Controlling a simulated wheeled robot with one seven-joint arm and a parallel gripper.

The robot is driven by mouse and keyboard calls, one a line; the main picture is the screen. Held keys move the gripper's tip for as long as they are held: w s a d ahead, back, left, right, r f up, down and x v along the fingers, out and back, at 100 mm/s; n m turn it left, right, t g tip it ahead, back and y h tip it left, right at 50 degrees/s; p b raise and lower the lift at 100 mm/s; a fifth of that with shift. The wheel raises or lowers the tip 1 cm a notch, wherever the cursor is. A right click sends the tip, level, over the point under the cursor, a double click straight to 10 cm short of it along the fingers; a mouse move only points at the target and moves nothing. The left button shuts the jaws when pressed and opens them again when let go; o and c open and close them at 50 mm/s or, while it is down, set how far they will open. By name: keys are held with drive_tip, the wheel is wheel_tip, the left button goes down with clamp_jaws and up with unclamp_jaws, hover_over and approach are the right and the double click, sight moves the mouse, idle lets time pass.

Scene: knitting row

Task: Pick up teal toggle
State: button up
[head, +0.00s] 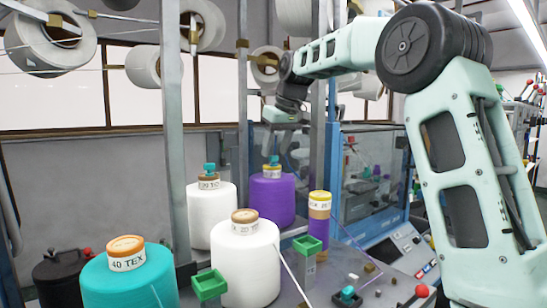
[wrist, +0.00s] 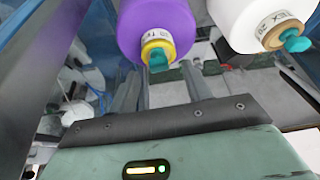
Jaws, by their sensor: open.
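Several small teal pieces show, and I cannot tell which is the teal toggle. One (head: 274,160) is on top of the purple yarn cone (head: 272,199); it also shows in the wrist view (wrist: 158,61). Another (head: 209,168) is on top of the rear white cone (head: 211,212), and in the wrist view (wrist: 295,41). A third (head: 347,294) lies on the machine top at the front. My gripper (head: 280,143) is open and empty, pointing down just above the purple cone's top. In the wrist view its fingers (wrist: 163,85) are apart, near the teal piece there.
A front white cone (head: 245,262), a teal cone (head: 128,280) and a purple-yellow spool (head: 319,222) stand nearby. Green square-topped posts (head: 209,285) (head: 307,244) rise between them. Upright metal posts (head: 175,120) stand close to my arm. A control panel (head: 410,250) is at right.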

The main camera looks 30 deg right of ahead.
sight(275, 156)
drive_tip(key=shift+x, duration=0.9)
drive_tip(key=shift+c, duration=0.3)
drive_tip(key=c, duration=0.8)
wheel_tip(275, 156, up, 10)
drive_tip(key=shift+r, duration=0.1)
